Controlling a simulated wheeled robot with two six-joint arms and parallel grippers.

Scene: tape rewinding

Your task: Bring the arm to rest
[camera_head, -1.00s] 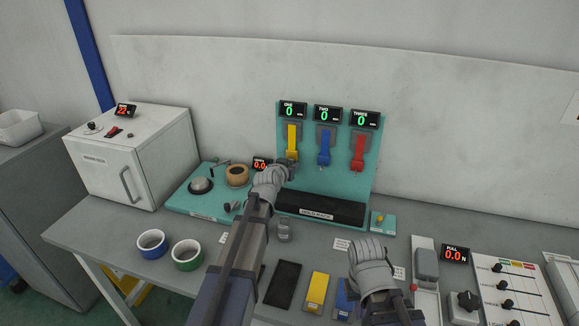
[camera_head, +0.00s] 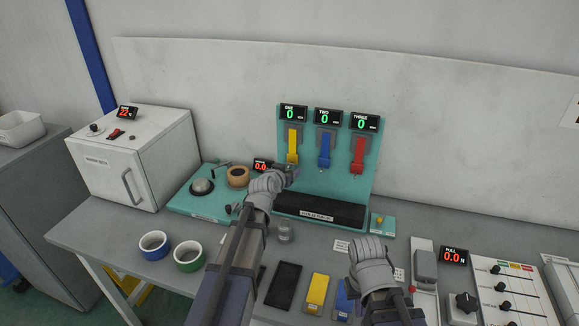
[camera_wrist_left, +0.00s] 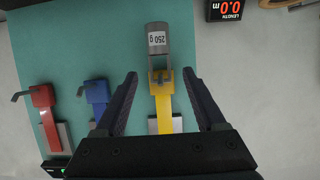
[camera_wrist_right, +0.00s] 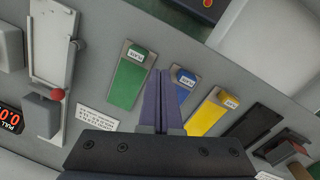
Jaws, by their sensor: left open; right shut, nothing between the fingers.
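My left gripper (camera_head: 290,171) is at the lower end of the yellow strap (camera_head: 292,146) on the teal panel (camera_head: 345,190). In the left wrist view its open fingers (camera_wrist_left: 160,98) lie on either side of the yellow strap (camera_wrist_left: 165,108), apart from it. A grey weight marked 250 g (camera_wrist_left: 157,45) is at the hook end of that strap. The blue strap (camera_head: 325,150) and red strap (camera_head: 358,153) hang beside it with empty hooks. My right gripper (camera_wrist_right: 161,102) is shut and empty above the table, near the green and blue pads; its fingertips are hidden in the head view.
A small grey weight (camera_head: 285,232) stands below the black bar (camera_head: 318,210). A black pad (camera_head: 284,287), a yellow pad (camera_head: 317,292) and a slider panel (camera_head: 515,290) line the front. A white box (camera_head: 130,160) stands left.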

